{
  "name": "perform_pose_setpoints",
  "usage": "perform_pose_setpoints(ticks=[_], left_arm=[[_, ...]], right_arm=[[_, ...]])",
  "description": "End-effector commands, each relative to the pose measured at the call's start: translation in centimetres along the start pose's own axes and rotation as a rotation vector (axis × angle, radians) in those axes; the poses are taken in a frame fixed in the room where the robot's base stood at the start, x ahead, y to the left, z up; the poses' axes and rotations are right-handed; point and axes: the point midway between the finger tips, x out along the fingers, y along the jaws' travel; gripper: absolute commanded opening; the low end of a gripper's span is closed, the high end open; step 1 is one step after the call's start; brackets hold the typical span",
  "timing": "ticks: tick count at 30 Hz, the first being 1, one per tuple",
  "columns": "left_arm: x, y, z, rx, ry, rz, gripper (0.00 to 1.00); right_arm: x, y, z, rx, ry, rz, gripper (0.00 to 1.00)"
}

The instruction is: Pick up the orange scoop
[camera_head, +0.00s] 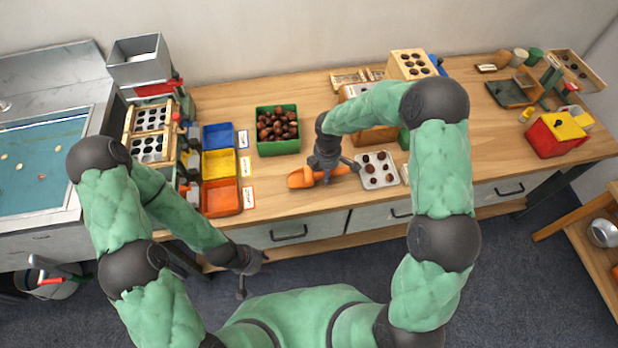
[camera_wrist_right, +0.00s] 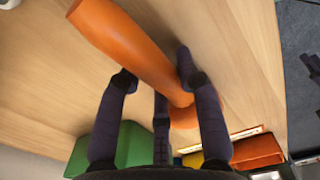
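The orange scoop (camera_head: 300,179) lies on the wooden table in front of the green bin, its wider end to the left in the head view. My right gripper (camera_head: 328,175) is down over it. In the right wrist view, the scoop's long orange handle (camera_wrist_right: 130,42) passes between the fingers of the right gripper (camera_wrist_right: 158,70). The fingers stand apart, one on each side, very close to the handle; firm contact is not visible. My left gripper (camera_head: 252,274) is open and empty, in front of the table's front edge.
A green bin (camera_head: 279,151) of chestnuts stands behind the scoop. Blue (camera_head: 218,126), yellow (camera_head: 219,154) and orange (camera_head: 221,211) bins stand to the left. A white tray (camera_head: 364,183) with several chestnuts is close on the right.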

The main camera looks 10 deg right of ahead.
Motion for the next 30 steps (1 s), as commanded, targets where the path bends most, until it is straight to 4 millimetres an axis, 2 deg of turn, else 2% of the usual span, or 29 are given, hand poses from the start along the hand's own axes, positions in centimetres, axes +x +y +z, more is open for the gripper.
perform_pose_setpoints(ticks=[1,3,12,17,23,30], left_arm=[[0.0,0.0,0.0,0.0,0.0,0.0,0.4],[0.0,0.0,0.0,0.0,0.0,0.0,0.4],[-0.1,0.0,0.0,0.0,0.0,0.0,0.4],[-0.5,0.2,0.0,0.0,0.0,0.0,0.4],[-1.9,0.7,0.1,0.0,0.0,0.0,0.4],[-3.6,1.3,0.1,0.0,0.0,0.0,0.4]], right_arm=[[0.0,0.0,0.0,0.0,0.0,0.0,0.14],[0.0,0.0,0.0,0.0,0.0,0.0,0.0],[-0.1,0.0,0.0,0.0,0.0,0.0,0.0],[-0.9,0.1,0.0,0.0,0.0,0.002,0.0],[-3.8,0.1,0.0,-0.001,0.001,0.003,0.0],[-8.5,-3.9,-1.1,-0.003,0.001,0.003,0.0]])
